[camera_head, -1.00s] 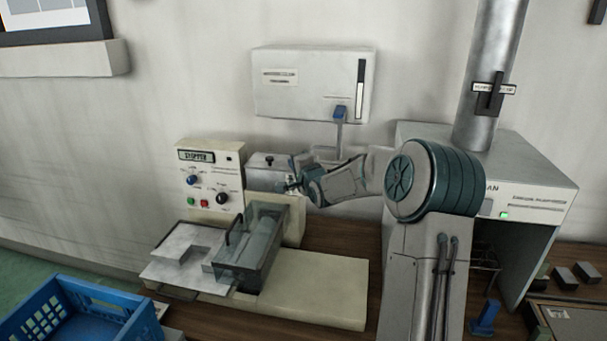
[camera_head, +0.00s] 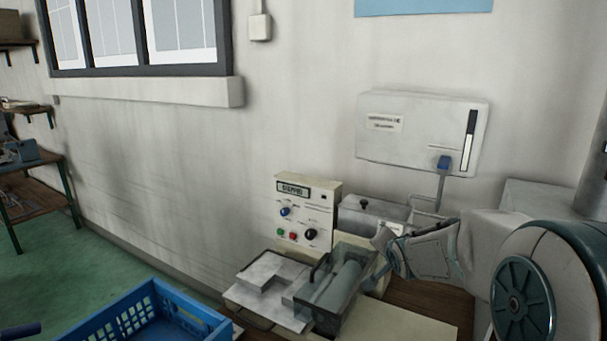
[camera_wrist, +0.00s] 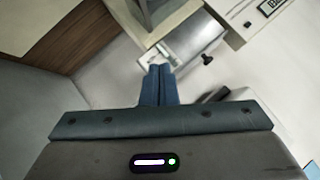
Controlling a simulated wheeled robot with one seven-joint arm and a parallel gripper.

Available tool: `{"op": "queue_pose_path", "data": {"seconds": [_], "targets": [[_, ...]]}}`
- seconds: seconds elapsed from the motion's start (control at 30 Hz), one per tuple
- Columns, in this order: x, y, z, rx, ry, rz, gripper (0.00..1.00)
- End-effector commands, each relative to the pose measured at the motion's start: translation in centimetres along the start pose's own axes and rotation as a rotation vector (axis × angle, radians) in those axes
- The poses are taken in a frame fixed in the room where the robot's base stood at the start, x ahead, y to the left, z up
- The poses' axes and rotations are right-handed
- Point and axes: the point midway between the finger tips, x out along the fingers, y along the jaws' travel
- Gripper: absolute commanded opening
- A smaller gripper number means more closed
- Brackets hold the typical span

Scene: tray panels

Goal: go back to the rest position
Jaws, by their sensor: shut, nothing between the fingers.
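My gripper shows in the wrist view (camera_wrist: 159,72), its two blue-grey fingers pressed together with nothing between them. In the head view my gripper (camera_head: 374,280) is at the end of my arm, beside the clear-covered roller unit of the stepper machine; its fingertips are hard to make out there. The stepper control panel (camera_head: 305,213) stands left of my gripper, with knobs and coloured buttons. A grey metal box (camera_head: 368,214) sits behind the gripper; it also appears ahead of the fingers in the wrist view (camera_wrist: 190,42).
A white wall box (camera_head: 420,132) with a blue-tipped lever (camera_head: 443,164) hangs above my arm. A blue crate (camera_head: 160,318) is at the lower left. Shelves (camera_head: 30,190) stand at the far left, with open green floor (camera_head: 95,255) between.

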Motion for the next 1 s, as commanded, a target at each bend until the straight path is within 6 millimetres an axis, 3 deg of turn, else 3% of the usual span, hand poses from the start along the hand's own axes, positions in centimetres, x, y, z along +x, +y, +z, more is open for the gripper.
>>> {"op": "queue_pose_path", "data": {"seconds": [0.3,0.53,0.7,1.0], "targets": [[-12.7,5.4,8.2,-0.475,-0.271,0.284,0.00],[-20.9,9.5,14.2,-0.704,-0.555,0.296,0.00],[-23.9,11.1,16.6,-0.789,-0.680,0.259,0.00],[-24.5,11.4,17.1,-0.807,-0.709,0.250,0.00]]}}
